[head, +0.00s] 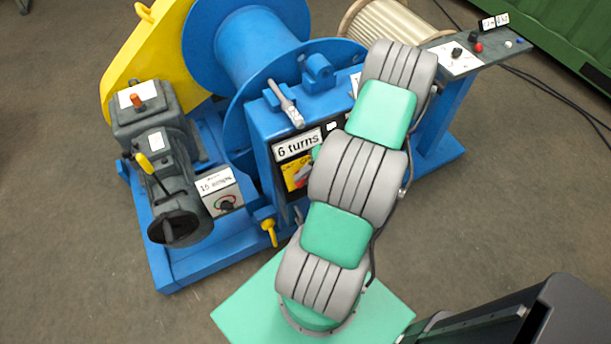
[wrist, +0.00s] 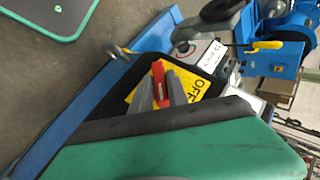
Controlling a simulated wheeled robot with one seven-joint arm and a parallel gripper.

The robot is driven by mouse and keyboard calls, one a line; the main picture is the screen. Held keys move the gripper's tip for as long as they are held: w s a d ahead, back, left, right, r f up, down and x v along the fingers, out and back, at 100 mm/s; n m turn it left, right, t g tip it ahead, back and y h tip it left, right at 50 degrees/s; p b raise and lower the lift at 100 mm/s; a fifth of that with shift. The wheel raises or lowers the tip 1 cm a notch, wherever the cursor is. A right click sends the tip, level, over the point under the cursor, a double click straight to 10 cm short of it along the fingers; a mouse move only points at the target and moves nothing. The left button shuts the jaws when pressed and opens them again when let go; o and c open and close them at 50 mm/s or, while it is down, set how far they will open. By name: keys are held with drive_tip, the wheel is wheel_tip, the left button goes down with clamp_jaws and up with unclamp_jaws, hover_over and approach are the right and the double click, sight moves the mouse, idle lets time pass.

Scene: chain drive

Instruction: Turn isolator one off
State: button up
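The isolator shows in the wrist view as a yellow plate (wrist: 194,88) with the black word OFF and a red handle (wrist: 158,78). My gripper (wrist: 160,92) has its grey fingers one on each side of the red handle. Whether they press on it or stand slightly apart cannot be told. In the head view the yellow plate (head: 291,177) sits on the blue housing, below the "6 turns" sign (head: 298,146). My arm hides much of it there. I cannot read a number naming the isolator.
A grey motor (head: 165,165) stands left of the isolator, beside a labelled panel with a dark knob (head: 226,203). A yellow-handled valve (head: 269,230) is below. A blue drum (head: 250,40) is behind. A control shelf (head: 462,56) is at the right.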

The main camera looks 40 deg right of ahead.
clamp_jaws()
drive_tip(key=shift+a, duration=0.1)
idle(0.4)
drive_tip(key=n+g+h, duration=0.2)
drive_tip(key=h, duration=0.1)
drive_tip(key=shift+w+a+r+b, duration=0.15)
drive_tip(key=shift+b, duration=0.15)
drive_tip(key=n+h, duration=0.1)
drive_tip(key=n+g+h+b, duration=0.1)
drive_tip(key=h, duration=0.1)
drive_tip(key=shift+w+a+n+h, duration=0.1)
drive_tip(key=shift+a+n+h, duration=0.1)
drive_tip(key=shift+n+h, duration=0.15)
drive_tip(key=h, duration=0.1)
drive_tip(key=n+h+b, duration=0.1)
drive_tip(key=n+g+h+b, duration=0.1)
drive_tip(key=shift+a+f+n, duration=0.2)
drive_tip(key=shift+a+n, duration=0.05)
drive_tip(key=n+h+b, duration=0.2)
drive_tip(key=h, duration=0.2)
drive_tip(key=shift+b, duration=0.3)
